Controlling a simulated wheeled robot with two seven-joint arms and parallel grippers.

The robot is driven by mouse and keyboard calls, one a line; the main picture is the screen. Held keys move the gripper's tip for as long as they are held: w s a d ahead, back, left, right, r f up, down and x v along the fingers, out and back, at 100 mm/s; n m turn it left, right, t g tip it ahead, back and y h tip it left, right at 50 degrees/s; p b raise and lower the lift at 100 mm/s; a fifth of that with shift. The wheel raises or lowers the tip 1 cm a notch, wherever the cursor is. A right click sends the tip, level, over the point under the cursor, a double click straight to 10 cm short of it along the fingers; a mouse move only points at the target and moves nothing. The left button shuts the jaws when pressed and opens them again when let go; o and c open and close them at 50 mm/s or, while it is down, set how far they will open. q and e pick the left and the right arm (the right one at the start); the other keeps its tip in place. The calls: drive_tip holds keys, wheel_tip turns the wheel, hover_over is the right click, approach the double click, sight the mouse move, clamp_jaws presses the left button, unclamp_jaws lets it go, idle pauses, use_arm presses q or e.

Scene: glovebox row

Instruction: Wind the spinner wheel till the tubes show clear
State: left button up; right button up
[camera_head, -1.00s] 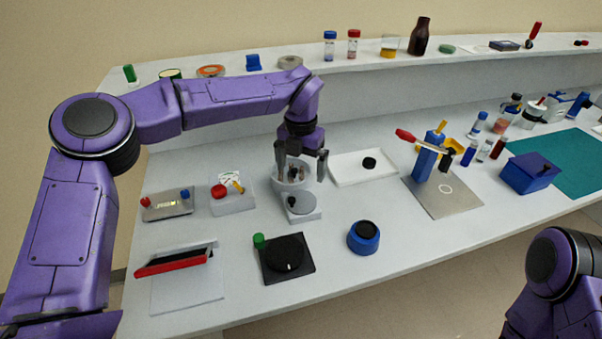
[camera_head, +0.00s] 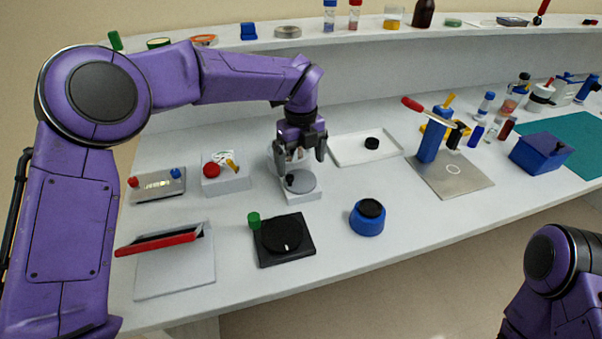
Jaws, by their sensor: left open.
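The spinner is a white hand-cranked unit with a grey wheel (camera_head: 303,184) on its front base. A small black knob (camera_head: 289,180) stands on the wheel's left side. My left gripper (camera_head: 300,161) points down with its fingers apart, just above and behind the wheel, with nothing seen between them. It hides most of the spinner's round bowl, so I cannot tell how the tubes look. I cannot tell whether the fingers touch the spinner. My right gripper is out of view; only part of my right arm shows at the lower right.
A box with a red button (camera_head: 211,170) stands left of the spinner, and a white tray (camera_head: 350,156) lies to its right. A black dial plate (camera_head: 284,240) and a blue round pot (camera_head: 367,218) are in front. A blue lever press (camera_head: 430,145) stands further right.

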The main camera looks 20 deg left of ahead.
sight(300, 180)
use_arm(q)
wheel_tip(300, 180, down, 5)
drive_tip(key=shift+f, duration=0.1)
drive_tip(key=shift+c, duration=0.3)
drive_tip(key=c, duration=0.7)
drive_tip(key=shift+p, duration=0.35)
drive_tip(key=m, duration=0.1)
drive_tip(key=m+p, duration=0.1)
drive_tip(key=m, duration=0.1)
drive_tip(key=m+p, duration=0.1)
drive_tip(key=m, duration=0.1)
drive_tip(key=shift+a+r, duration=0.1)
drive_tip(key=shift+r, duration=0.15)
drive_tip(key=m+p, duration=0.2)
drive_tip(key=m, duration=0.3)
drive_tip(key=shift+a+m+p, duration=0.1)
drive_tip(key=shift+m+p, duration=0.2)
drive_tip(key=shift+p, duration=0.1)
